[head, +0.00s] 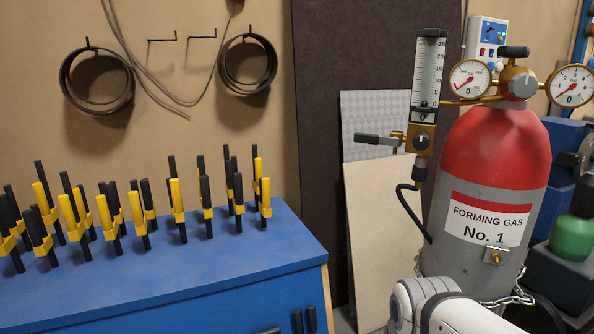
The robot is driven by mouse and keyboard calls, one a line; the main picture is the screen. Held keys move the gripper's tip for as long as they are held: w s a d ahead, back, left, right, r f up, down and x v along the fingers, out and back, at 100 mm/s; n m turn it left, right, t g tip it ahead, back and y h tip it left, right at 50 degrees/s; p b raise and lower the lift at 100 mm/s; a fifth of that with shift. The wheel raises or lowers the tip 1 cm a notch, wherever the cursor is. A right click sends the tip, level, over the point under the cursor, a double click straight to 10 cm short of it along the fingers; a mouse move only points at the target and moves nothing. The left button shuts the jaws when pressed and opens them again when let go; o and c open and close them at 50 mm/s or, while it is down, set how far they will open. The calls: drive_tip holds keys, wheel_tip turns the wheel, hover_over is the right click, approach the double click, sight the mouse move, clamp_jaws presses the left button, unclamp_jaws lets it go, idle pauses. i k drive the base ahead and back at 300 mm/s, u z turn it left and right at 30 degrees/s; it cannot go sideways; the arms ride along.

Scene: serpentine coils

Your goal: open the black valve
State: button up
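A red-topped grey gas cylinder (470,262) labelled "FORMING GAS No. 1" stands upright at the right in the head view. On its left side hangs a flowmeter (428,70) with a brass block. A black lever (372,139) sticks out level to the left from a brass fitting on that block. A black handle (513,51) also sits on top of the brass regulator (519,86). I cannot tell from the picture which black part is the valve named. My white arm shows at the bottom, below the lever and in front of the cylinder; my gripper is out of view.
Two round gauges (470,79) (570,86) flank the regulator. A black hose (408,205) hangs below the flowmeter. A chain (510,300) goes round the cylinder. A blue bench (170,280) holding several black and yellow clamps fills the left. Panels lean on the wall behind the lever.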

sight(511, 53)
drive_tip(key=u, duration=1.05)
drive_tip(key=k, duration=1.15)
drive_tip(key=z, duration=1.25)
drive_tip(key=i, duration=1)
